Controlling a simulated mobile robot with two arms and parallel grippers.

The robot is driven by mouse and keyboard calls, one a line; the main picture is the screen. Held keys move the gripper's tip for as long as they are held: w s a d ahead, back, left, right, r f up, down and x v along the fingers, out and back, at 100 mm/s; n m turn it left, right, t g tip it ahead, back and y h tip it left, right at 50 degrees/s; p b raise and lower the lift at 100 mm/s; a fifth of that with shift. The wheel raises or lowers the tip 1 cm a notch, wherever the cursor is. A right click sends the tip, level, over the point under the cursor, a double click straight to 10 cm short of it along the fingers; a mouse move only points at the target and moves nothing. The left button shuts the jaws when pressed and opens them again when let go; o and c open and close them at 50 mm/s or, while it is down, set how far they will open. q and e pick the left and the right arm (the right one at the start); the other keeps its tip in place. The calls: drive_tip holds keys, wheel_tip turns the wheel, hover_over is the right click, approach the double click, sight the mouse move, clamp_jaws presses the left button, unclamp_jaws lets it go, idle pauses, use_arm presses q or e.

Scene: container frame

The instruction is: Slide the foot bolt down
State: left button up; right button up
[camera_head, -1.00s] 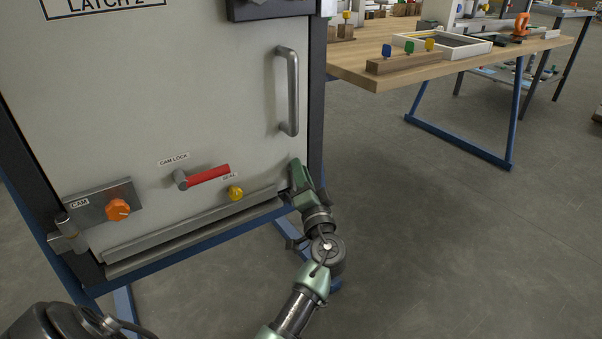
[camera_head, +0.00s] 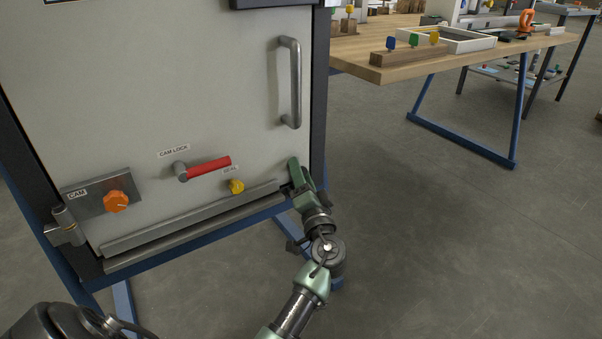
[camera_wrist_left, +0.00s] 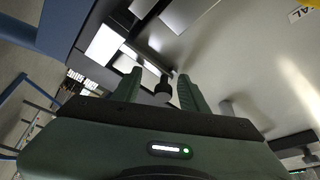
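My left gripper (camera_head: 299,177) is at the bottom right corner of the grey door panel (camera_head: 180,90), below the long vertical handle. In the left wrist view its two green fingers (camera_wrist_left: 162,92) stand apart. A small dark round knob (camera_wrist_left: 163,88), apparently that of the foot bolt, shows between them, with a gap visible on each side. Bright metal plates (camera_wrist_left: 128,40) lie just beyond it. In the head view the gripper hides the bolt, so I cannot tell its position. My right gripper is not in view.
The door carries a vertical handle (camera_head: 291,82), a red cam lock lever (camera_head: 207,167), a yellow seal knob (camera_head: 236,186) and an orange cam knob (camera_head: 116,201). A ledge (camera_head: 190,222) runs along its bottom. A wooden workbench (camera_head: 450,55) stands right. The floor between is clear.

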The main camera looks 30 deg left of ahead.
use_arm(q)
drive_tip(key=shift+r, duration=0.1)
drive_tip(key=p+v, duration=0.1)
drive_tip(key=v, duration=0.7)
